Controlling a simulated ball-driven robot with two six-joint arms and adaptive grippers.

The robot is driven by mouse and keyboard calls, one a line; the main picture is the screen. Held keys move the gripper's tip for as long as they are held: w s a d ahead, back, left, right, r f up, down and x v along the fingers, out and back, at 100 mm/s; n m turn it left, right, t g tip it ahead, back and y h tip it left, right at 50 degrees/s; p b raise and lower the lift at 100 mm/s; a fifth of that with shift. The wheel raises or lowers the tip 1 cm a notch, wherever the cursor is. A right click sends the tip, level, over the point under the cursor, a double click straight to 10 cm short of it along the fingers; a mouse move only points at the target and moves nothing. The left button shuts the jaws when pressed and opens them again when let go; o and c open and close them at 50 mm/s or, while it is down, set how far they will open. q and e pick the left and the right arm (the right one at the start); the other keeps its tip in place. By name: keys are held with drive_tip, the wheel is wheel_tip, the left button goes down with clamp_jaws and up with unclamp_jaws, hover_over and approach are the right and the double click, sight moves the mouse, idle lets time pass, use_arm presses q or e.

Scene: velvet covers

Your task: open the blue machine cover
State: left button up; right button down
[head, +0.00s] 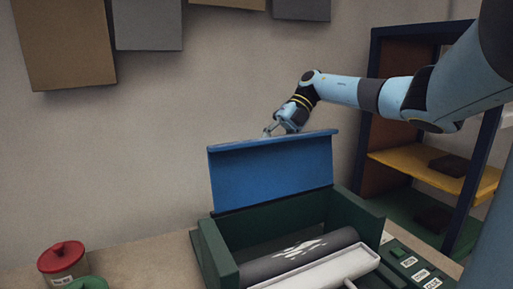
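The blue machine cover (270,172) stands raised, close to upright, at the back of the dark green machine (350,212). The machine's inside is exposed and shows a dark roller (295,258) with white marks. My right gripper (270,130) is at the cover's top edge, near its middle. Its fingertips are small and partly behind the edge, so I cannot tell whether they touch the cover or are open or shut. My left gripper is not in view.
A white tray-like part with a handle (325,272) lies at the machine's front. A panel with labelled buttons (415,268) is to the right. Red-lidded (62,257) and green-lidded (88,283) containers stand at left. A shelf unit (400,160) stands behind my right arm.

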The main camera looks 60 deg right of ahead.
drive_tip(key=shift+w+d+r, duration=0.15)
drive_tip(key=shift+w+d, duration=0.05)
drive_tip(key=shift+w, duration=0.05)
drive_tip(key=c, duration=1.3)
unclamp_jaws()
drive_tip(key=shift+c, duration=0.2)
drive_tip(key=o, duration=0.3)
drive_tip(key=shift+s, duration=0.15)
drive_tip(key=v, duration=1.1)
drive_tip(key=shift+d, duration=0.45)
drive_tip(key=shift+r, duration=0.15)
